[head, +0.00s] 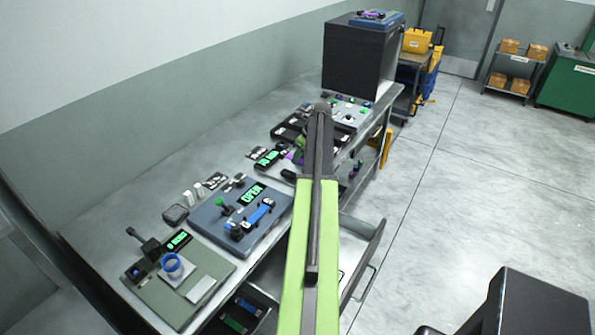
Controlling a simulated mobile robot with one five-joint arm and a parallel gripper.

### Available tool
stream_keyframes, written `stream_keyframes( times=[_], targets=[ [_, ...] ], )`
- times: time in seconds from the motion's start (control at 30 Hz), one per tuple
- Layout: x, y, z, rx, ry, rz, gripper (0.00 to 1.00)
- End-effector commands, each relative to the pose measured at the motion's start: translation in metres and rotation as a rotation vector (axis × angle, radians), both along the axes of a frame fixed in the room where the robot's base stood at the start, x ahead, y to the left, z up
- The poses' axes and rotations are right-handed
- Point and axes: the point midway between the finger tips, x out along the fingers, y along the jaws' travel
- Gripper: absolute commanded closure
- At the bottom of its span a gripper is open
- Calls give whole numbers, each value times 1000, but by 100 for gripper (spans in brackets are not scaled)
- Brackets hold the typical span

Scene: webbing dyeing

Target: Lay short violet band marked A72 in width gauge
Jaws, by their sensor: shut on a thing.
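My gripper (297,152) is at the far end of my arm, over the middle of the bench and partly hidden by the arm. It is shut on a small violet piece (296,157), which looks like the violet band; its A72 mark is too small to read. A small device with a green display (268,158) stands just left of the gripper. A blue device (232,222) with a display reading OPEN holds a blue band under black clamps. A grey-green device (185,285) with a display and a blue ring is nearest. I cannot tell which is the width gauge.
The bench (130,215) runs along the wall. An open drawer (365,255) juts out at its front. Blue and green bands (245,305) lie in a dark tray below. A dark box (355,60) stands at the far end. The floor right is mostly clear.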

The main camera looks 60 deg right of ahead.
Motion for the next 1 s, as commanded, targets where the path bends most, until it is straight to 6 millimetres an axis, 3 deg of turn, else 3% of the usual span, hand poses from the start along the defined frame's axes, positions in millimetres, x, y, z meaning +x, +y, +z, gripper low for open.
stream_keyframes(
  times=[0.23, 0.47, 0.87, 0.9, 1.0],
  targets=[
    [6, 1, -7, 0, 0, 0, 100],
    [6, 1, -45, 0, 0, 0, 100],
    [6, 1, -47, 0, 0, 1, 100],
    [6, 2, -46, 0, 0, 1, 71],
    [6, 2, -45, 0, 0, 1, 66]
  ],
)
